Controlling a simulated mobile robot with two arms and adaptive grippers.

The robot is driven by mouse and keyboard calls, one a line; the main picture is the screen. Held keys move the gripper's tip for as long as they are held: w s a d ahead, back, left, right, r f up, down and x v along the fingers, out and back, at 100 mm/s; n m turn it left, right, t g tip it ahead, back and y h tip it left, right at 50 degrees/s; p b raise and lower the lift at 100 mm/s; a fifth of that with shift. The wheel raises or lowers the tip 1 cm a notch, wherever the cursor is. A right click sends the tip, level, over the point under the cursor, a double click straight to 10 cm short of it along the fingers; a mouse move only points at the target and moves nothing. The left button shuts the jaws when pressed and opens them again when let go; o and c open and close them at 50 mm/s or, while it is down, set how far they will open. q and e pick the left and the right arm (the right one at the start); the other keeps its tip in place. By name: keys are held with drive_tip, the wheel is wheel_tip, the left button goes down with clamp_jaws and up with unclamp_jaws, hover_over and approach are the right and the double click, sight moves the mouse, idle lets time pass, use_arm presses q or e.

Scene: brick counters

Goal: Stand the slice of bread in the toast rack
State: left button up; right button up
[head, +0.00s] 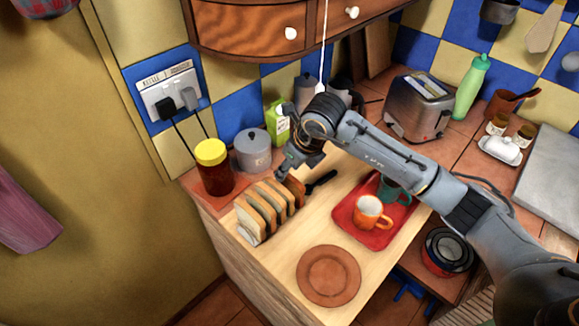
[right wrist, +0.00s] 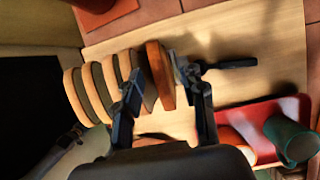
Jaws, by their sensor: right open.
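The toast rack (head: 247,237) stands at the counter's left end with several upright slices in a row; its frame is mostly hidden by them. The endmost slice of bread (right wrist: 160,76), darker brown, stands upright at the row's right end in the right wrist view; it also shows in the head view (head: 294,186), partly behind my gripper. I cannot tell whether it is seated in the rack. My right gripper (right wrist: 163,92) is open, with one finger on each side of this slice; in the head view it is above the row's far end (head: 286,170). My left gripper is not in view.
A black-handled utensil (head: 321,181) lies right of the rack. A red tray (head: 345,226) holds an orange cup (head: 370,212) and a green cup (head: 391,190). A brown plate (head: 328,275) is in front. A yellow-lidded jar (head: 213,167) and grey canister (head: 253,151) stand behind the rack.

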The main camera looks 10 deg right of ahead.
drive_tip(key=v, duration=1.2)
drive_tip(key=shift+s, duration=0.1)
